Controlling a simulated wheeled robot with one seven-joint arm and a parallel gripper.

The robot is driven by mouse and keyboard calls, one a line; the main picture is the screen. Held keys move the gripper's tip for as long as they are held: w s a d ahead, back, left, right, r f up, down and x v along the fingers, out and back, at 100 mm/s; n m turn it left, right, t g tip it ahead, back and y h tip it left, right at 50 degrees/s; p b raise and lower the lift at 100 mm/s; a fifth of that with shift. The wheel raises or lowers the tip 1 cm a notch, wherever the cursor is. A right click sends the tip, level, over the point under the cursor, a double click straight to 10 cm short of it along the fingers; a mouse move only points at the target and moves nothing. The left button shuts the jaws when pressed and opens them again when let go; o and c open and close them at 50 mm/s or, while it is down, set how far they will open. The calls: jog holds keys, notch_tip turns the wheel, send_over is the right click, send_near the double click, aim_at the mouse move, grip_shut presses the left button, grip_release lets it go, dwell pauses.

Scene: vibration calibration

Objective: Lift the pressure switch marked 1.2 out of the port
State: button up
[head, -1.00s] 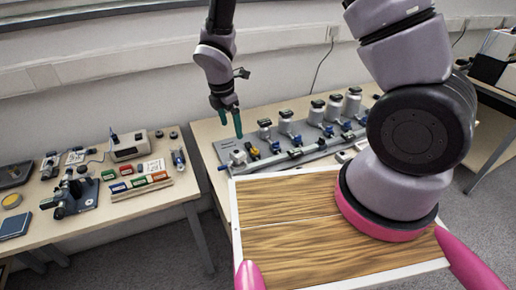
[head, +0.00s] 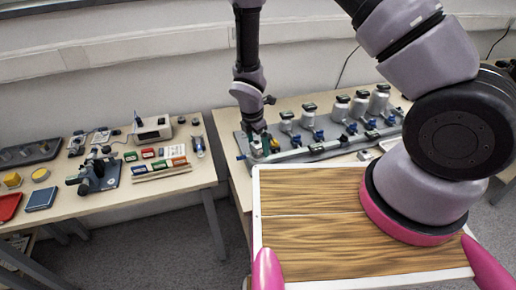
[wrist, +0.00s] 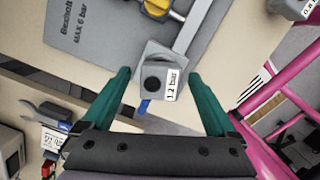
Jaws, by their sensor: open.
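The pressure switch (wrist: 153,82) is a grey block with a black round top and a white label reading 1.2 bar. In the wrist view it sits at the near end of a grey rail, with a blue part below it. My gripper (wrist: 158,77) is open, with its green fingers on the left and right of the switch and visible gaps on both sides. In the head view my gripper (head: 257,140) is low over the left end of the grey plate, largely covering the switch. The port under the switch is hidden.
The grey plate (wrist: 90,35) reads MAX 6 bar. A yellow-handled valve (wrist: 157,8) lies just beyond the switch. Another labelled grey part (wrist: 290,8) is at the upper right. Several canisters with black tops (head: 360,105) stand along the plate. A left table (head: 130,195) holds tools and boxes.

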aim_at(258, 144)
jog(key=shift+f, duration=0.15)
grip_shut()
notch_tip(258, 144, up, 14)
dwell(1.2)
